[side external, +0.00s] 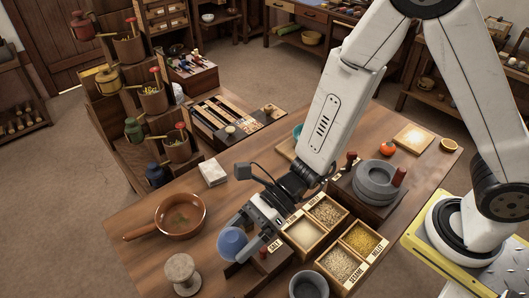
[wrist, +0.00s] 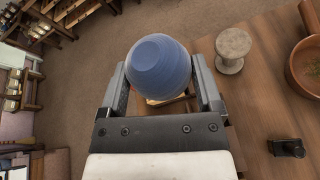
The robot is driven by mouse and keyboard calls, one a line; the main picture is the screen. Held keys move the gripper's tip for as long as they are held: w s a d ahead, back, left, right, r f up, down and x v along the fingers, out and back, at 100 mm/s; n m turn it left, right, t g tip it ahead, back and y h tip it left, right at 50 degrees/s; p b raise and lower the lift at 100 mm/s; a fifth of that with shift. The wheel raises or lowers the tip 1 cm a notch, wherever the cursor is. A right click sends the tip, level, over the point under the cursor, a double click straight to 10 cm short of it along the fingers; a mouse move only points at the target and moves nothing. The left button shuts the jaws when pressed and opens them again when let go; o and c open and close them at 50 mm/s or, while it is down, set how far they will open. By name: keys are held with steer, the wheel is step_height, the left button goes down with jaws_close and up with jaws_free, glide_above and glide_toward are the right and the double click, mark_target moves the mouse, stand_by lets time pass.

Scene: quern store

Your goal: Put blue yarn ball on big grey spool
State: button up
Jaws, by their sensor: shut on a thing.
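The blue yarn ball (side external: 232,242) is held in my gripper (side external: 236,248), above the table's front part. In the wrist view the ball (wrist: 158,66) sits between the two fingers of my gripper (wrist: 163,85), with a finger on each side. The big grey spool (side external: 183,274) stands upright on the table, left of and below the ball in the side view. In the wrist view the spool (wrist: 232,48) is to the right of the ball, apart from it, and its top is bare.
A brown pan (side external: 180,216) lies behind the spool. Wooden boxes of grain (side external: 327,212) and a grey stone quern (side external: 377,180) stand to the right. A dark cup (side external: 308,286) is at the front edge. A white block (side external: 213,172) lies farther back.

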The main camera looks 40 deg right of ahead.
steer(key=w+a+f, duration=0.4)
steer(key=w+a, duration=0.2)
steer(key=w, duration=0.1)
glide_above(183, 263)
steer(key=shift+s+d+f, duration=0.1)
steer(key=shift+s+f, duration=0.05)
steer(key=shift+f, duration=1.2)
steer(key=shift+s+d+f, duration=0.1)
steer(key=shift+f, duration=1.25)
steer(key=shift+w+a+f, duration=0.2)
steer(key=shift+f, duration=1.6)
steer(key=shift+f, duration=0.15)
steer(key=o, duration=1)
